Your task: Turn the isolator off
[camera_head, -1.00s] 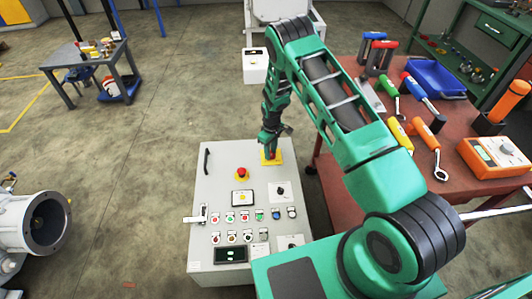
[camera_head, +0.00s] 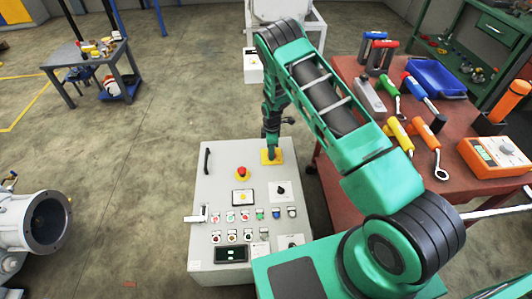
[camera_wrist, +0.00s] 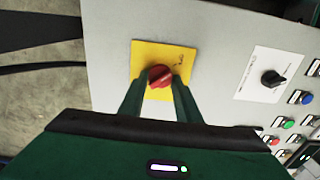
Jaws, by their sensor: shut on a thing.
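The isolator is a red rotary knob (camera_wrist: 160,76) on a square yellow plate (camera_wrist: 176,56), at the top right of a grey control panel (camera_head: 225,160). In the wrist view the knob sits between my two green fingertips, and its grip looks tilted, not square with the plate. My gripper (camera_wrist: 158,88) is shut on the knob. In the head view my gripper (camera_head: 271,154) comes down from above onto the yellow plate (camera_head: 278,158), and the knob is hidden behind it.
The panel also has a red emergency button (camera_head: 241,171), a black selector (camera_head: 280,190), several coloured push buttons and a side handle (camera_head: 196,215). A red-brown table (camera_head: 345,190) with tools stands close on the right.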

